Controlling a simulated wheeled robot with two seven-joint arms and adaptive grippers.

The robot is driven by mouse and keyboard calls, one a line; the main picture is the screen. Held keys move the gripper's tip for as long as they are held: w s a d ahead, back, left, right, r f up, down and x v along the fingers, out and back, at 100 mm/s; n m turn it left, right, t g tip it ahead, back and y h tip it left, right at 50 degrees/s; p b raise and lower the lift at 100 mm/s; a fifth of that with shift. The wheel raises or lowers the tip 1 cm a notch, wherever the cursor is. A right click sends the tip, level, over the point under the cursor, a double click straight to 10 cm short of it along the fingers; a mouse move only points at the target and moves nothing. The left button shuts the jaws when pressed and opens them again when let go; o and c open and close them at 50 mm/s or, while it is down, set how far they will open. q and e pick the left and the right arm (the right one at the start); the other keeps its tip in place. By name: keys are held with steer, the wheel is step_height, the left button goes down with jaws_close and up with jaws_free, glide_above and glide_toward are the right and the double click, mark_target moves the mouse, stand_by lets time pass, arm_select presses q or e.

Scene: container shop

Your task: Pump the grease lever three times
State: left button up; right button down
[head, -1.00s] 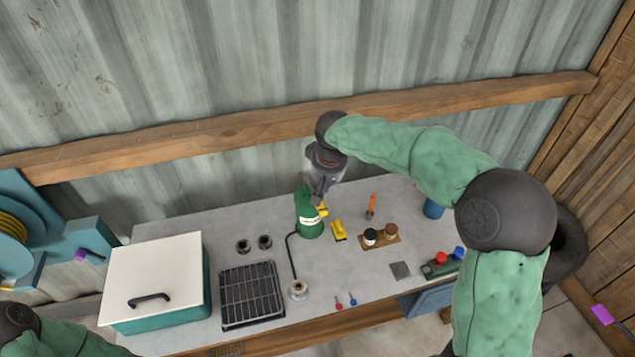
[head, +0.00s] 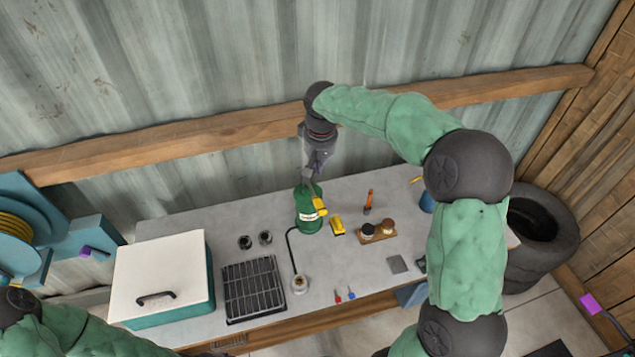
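A green grease pump (head: 307,221) with a pale label stands on the grey bench, at the middle of the head view. Its yellow lever (head: 320,207) sticks out at the upper right of the body. A black hose runs from the pump to a small round metal fitting (head: 299,284). My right gripper (head: 312,181) points down just above the top of the pump, close to the lever. Its fingers are small and dark, so I cannot tell if they are parted or touch the pump. My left arm shows at the lower left; its gripper is out of view.
A white-lidded teal box (head: 160,276) and a black rack (head: 253,290) stand to the left. A yellow object (head: 337,226), an orange-handled tool (head: 368,200) and a wooden block with two knobs (head: 378,236) are to the right. A tyre (head: 541,242) stands beyond the bench.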

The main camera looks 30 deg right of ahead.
steer(key=p, duration=0.1)
glide_toward(317, 201)
steer(key=f, duration=0.2)
steer(key=w+f, duration=0.1)
steer(key=f, duration=0.2)
steer(key=shift+w, duration=0.15)
steer(key=shift+f, duration=0.6)
